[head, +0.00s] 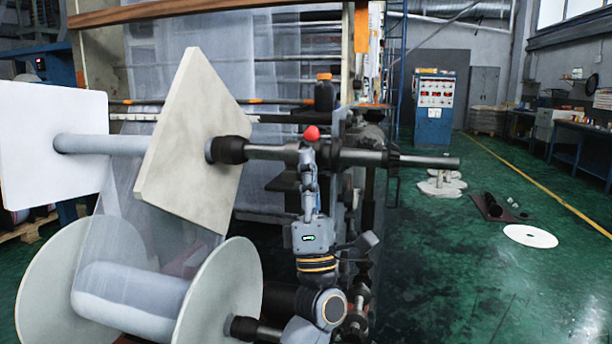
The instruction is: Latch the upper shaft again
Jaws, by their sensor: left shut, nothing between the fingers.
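The upper shaft (420,161) is a dark metal bar running left to right through the square end plates (197,140), with its bare end sticking out to the right. A red ball knob (311,133) stands upright at the shaft, just above it. My left gripper (307,155) comes up from below, with its fingers shut and empty. Its tips are in front of the shaft, just under the red knob; I cannot tell whether they touch it. The fingers hide part of the shaft and of the latch below the knob. My right gripper is out of view.
A lower roll (130,299) with round end discs sits below, left of my arm. A dark bottle (324,93) stands on the frame behind the knob.

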